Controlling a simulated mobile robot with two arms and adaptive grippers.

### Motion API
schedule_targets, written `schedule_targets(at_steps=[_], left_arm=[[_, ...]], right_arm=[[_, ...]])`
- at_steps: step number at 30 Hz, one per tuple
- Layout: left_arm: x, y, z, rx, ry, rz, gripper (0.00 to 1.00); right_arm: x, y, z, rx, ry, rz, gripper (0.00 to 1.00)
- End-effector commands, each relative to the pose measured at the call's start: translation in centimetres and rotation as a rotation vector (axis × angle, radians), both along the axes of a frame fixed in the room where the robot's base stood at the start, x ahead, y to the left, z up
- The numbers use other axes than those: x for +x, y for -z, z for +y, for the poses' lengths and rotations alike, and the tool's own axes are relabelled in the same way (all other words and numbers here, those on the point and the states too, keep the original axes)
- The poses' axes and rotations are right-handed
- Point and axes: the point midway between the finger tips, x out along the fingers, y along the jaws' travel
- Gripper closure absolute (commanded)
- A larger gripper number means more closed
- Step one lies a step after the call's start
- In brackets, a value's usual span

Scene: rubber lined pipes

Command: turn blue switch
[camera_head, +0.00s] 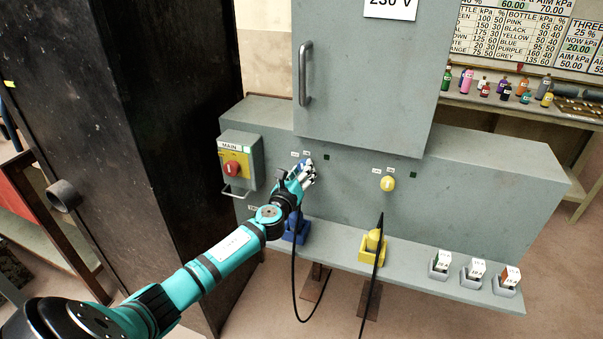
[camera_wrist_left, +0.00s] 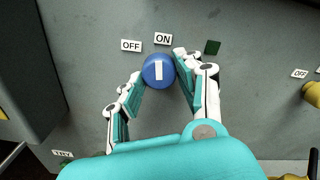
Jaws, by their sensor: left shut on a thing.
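The blue switch (camera_wrist_left: 158,71) is a round knob with a white bar on the grey panel. In the left wrist view its bar stands near upright, pointing towards the ON label (camera_wrist_left: 163,39); the OFF label (camera_wrist_left: 131,45) is to the left. My left gripper (camera_wrist_left: 160,78) is shut on the knob, one finger on each side. In the head view my left gripper (camera_head: 304,174) is at the panel and covers most of the blue switch (camera_head: 306,163). My right gripper is not in view.
A yellow knob (camera_head: 387,183) is on the panel to the right. A MAIN switch box (camera_head: 240,160) with a red knob stands to the left. Below, a blue plug (camera_head: 296,230) and a yellow plug (camera_head: 373,242) with black cables are on the ledge. A grey cabinet door (camera_head: 365,80) is above.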

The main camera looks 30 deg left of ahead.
Motion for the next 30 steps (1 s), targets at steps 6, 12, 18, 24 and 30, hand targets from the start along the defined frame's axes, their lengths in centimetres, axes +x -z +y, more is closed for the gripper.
schedule_targets(at_steps=[6, 12, 18, 24, 30], left_arm=[[0.0, 0.2, -0.1, -0.19, -0.001, -0.044, 0.97], [0.0, 0.1, -0.1, -0.376, -0.001, -0.09, 0.97], [0.0, 0.1, -0.1, -0.561, -0.001, -0.134, 0.97], [0.0, 0.0, -0.1, -0.746, -0.002, -0.178, 0.97], [0.0, -0.1, -0.1, -0.93, -0.001, -0.223, 0.97]], right_arm=[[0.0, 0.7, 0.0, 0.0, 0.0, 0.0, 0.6], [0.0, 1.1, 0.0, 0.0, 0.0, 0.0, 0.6], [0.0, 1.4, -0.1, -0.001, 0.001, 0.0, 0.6], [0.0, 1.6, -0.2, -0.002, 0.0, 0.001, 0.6], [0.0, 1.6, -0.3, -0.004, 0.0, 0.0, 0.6]])
